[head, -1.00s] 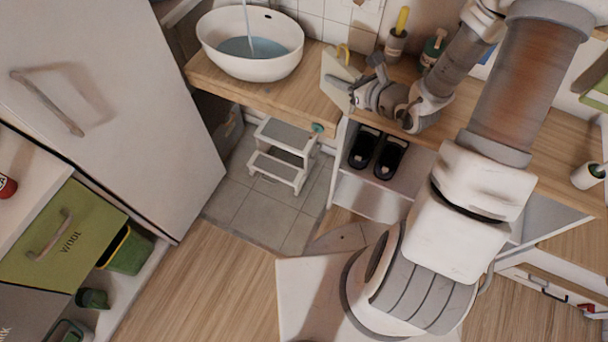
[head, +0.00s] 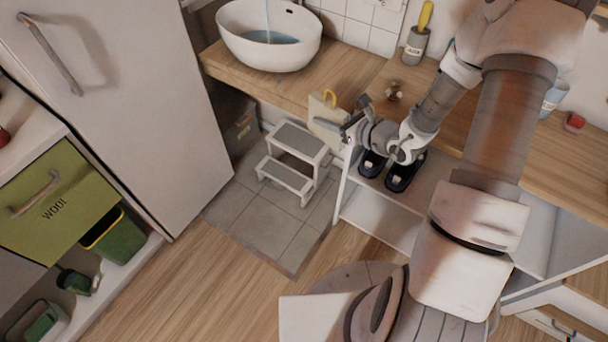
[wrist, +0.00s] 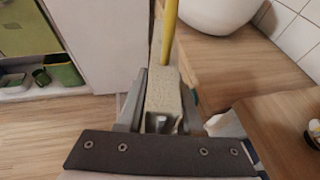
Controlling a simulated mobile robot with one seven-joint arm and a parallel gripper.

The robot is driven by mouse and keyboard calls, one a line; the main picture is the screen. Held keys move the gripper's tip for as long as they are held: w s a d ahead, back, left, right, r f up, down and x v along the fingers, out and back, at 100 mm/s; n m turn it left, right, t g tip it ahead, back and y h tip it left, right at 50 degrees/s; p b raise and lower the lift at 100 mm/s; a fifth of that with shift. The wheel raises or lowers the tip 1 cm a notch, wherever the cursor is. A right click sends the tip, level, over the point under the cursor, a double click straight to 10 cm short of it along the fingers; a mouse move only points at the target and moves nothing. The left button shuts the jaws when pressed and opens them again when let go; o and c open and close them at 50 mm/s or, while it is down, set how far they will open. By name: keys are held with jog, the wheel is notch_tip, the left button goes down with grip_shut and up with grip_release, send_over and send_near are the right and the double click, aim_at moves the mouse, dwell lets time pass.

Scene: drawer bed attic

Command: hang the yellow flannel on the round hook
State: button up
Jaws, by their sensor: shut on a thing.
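The yellow flannel (head: 325,121) is a pale yellow, flat piece with a bright yellow loop on top. My gripper (head: 346,130) is shut on it and holds it beside the front edge of the wooden counter, in front of the sink. In the wrist view the flannel (wrist: 163,92) stands between the fingers of my gripper (wrist: 160,108), its yellow loop pointing away from me. No hook is clearly visible.
The wooden counter (head: 258,88) carries a white basin (head: 268,50). A white step stool (head: 291,160) stands below on the tiles. Dark slippers (head: 404,172) are on a shelf under my arm. The fridge (head: 130,110) is at left; the floor between is free.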

jog(key=a+f+n+g+y+b, duration=0.1)
jog(key=a+f+b, duration=0.2)
jog(key=f+b, duration=0.3)
jog(key=w+a+f+n+g+y+b, duration=0.1)
jog(key=f+b, duration=0.6)
jog(key=f, duration=0.7)
jog(key=shift+w+a+n, duration=0.15)
jog(key=shift+a+n, duration=0.15)
jog(key=shift+a, duration=0.6)
jog(key=shift+w+d, duration=0.1)
jog(key=shift+w, duration=0.1)
